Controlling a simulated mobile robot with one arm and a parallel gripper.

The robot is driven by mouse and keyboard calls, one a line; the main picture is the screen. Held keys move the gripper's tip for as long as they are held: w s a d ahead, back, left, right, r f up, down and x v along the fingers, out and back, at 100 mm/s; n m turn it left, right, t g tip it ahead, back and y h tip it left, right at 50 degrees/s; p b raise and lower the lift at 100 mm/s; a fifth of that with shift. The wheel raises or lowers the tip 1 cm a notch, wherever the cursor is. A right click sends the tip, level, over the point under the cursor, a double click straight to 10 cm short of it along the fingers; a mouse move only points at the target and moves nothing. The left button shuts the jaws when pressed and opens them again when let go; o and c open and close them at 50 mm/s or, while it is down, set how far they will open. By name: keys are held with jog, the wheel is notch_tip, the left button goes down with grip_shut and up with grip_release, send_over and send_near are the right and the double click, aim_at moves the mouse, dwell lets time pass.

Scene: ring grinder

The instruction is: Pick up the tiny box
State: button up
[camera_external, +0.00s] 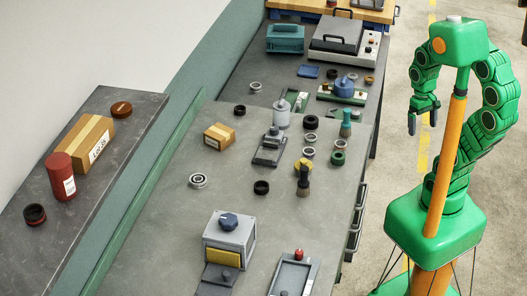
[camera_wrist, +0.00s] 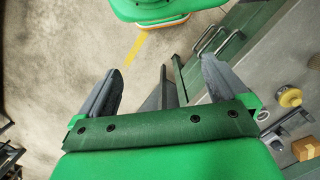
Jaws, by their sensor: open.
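A small brown cardboard box (camera_external: 219,136) with a white label sits on the grey workbench (camera_external: 160,235), left of its middle in the external view. A brown box, probably the same one, shows at the right edge of the wrist view (camera_wrist: 306,147), partly cut off. My gripper (camera_external: 422,122) is open and empty, hanging over the floor to the right of the bench, well apart from the box. In the wrist view its two dark fingers (camera_wrist: 162,65) are spread with floor between them.
A larger labelled box (camera_external: 84,143) and a red canister (camera_external: 61,175) stand on the left shelf. A ring (camera_external: 199,181), a dark device (camera_external: 269,149) and several rings and bottles surround the small box. Drawer handles (camera_external: 354,220) line the bench's right side.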

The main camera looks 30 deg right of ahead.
aim_at(212, 146)
dwell(0.4)
